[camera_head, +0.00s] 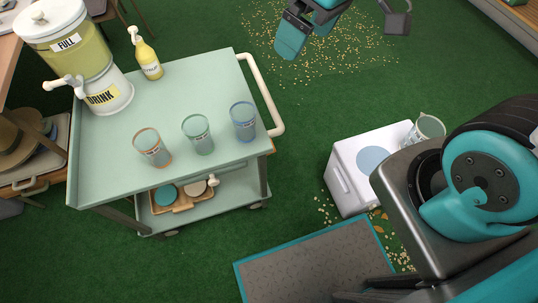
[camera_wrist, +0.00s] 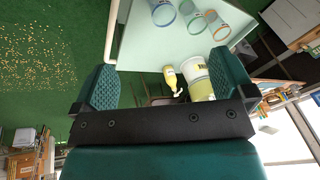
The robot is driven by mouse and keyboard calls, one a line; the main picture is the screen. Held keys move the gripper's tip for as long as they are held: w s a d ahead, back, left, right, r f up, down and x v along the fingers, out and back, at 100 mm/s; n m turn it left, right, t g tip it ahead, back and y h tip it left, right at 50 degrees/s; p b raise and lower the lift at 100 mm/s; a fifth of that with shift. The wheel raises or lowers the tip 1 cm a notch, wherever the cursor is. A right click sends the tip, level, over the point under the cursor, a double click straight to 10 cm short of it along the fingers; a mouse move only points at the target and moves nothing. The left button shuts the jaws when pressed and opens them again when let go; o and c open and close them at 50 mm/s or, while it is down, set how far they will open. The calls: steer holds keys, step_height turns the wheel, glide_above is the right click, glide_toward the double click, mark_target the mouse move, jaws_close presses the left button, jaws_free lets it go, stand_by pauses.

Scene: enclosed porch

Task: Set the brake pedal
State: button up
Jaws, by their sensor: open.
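The pale green serving cart (camera_head: 105,165) stands on the left with a cream push handle (camera_head: 265,95) on its right side. It has a lower shelf and dark casters (camera_head: 172,232) below. I cannot make out a brake pedal in either view; the casters are small and partly hidden under the cart. My gripper (camera_head: 300,32) is at the top of the head view, above the green floor and to the right of the cart. In the wrist view my gripper (camera_wrist: 165,85) has its two teal fingers wide apart with nothing held. The cart top (camera_wrist: 140,45) lies beyond them.
On the cart top stand a drink dispenser (camera_head: 85,60), a yellow pump bottle (camera_head: 148,60) and three tumblers (camera_head: 197,135). A white box (camera_head: 350,170) with a clear jug (camera_head: 428,127) stands right. A teal-edged mat (camera_head: 315,265) lies in front. Crumbs (camera_head: 320,50) litter the floor.

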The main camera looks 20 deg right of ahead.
steer(key=w+d+f+b, duration=0.3)
steer(key=f+b, duration=0.5)
steer(key=f, duration=0.3)
steer(key=w+d+f+h+b, duration=0.15)
steer(key=w+f+b, duration=0.25)
steer(key=f+b, duration=0.6)
steer(key=w+d+f+b, duration=0.3)
steer(key=f+b, duration=0.3)
steer(key=f, duration=0.7)
steer(key=w+f+n+y+b, duration=0.1)
steer(key=w+f+n, duration=0.5)
steer(key=f, duration=0.3)
steer(key=w+f+n+y+b, duration=0.1)
steer(key=w+f+n+y, duration=0.1)
steer(key=w+f+n, duration=0.5)
steer(key=shift+m+g+h, duration=0.25)
steer(key=shift+m+g, duration=0.15)
steer(key=shift+m, duration=0.5)
steer(key=b+x, duration=0.3)
steer(key=x, duration=0.3)
steer(key=s+b+x, duration=0.1)
steer(key=b+x, duration=0.1)
steer(key=x, duration=0.4)
steer(key=s+b+x, duration=0.1)
steer(key=b+x, duration=0.2)
steer(key=x, duration=0.3)
steer(key=shift+d+f+b, duration=0.25)
steer(key=shift+f+b, duration=0.05)
